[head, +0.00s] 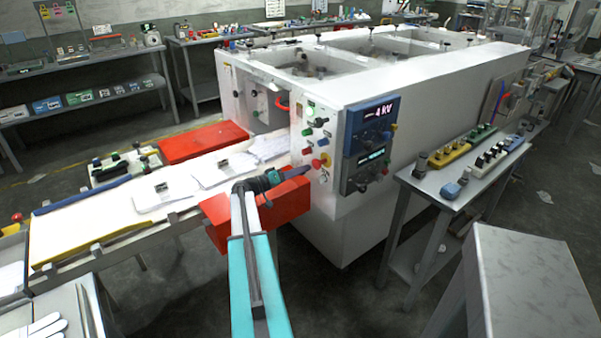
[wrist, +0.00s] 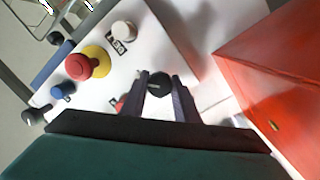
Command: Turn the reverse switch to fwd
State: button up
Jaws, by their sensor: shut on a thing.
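The white machine's control panel (head: 314,140) carries several knobs and buttons. In the wrist view, a round black knob (wrist: 159,81) with a pale pointer mark sits on the white panel (wrist: 185,40). My gripper (wrist: 161,88) has a dark finger on each side of this knob and is shut on it. Its lettering is too small to read, so I cannot tell which way the switch is set. In the head view my gripper (head: 293,172) reaches the lower left part of the panel and hides the knob.
A red emergency button (wrist: 84,67) on a yellow base, a white knob (wrist: 123,31) and a blue knob (wrist: 62,91) are close by. A red box (wrist: 270,75) stands to the right in the wrist view. A conveyor table (head: 100,225) lies left of my arm.

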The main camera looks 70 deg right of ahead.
jog(key=shift+f+n+b, duration=0.15)
jog(key=shift+n+b, duration=0.25)
jog(key=shift+b, duration=0.15)
jog(key=n+b, duration=0.5)
jog(key=n, duration=0.2)
jog(key=shift+n+h, duration=0.4)
jog(key=n+h, duration=0.1)
jog(key=n, duration=0.4)
jog(key=shift+w+n, duration=0.1)
jog(key=shift+n, duration=0.3)
jog(key=n, duration=0.3)
jog(key=n+t, duration=0.1)
jog(key=n, duration=0.1)
jog(key=shift+r+h, duration=0.25)
jog(key=shift+h, duration=0.05)
jog(key=shift+d, duration=0.1)
jog(key=o, duration=1.1)
jog(key=shift+f, duration=0.1)
jog(key=shift+c, duration=0.2)
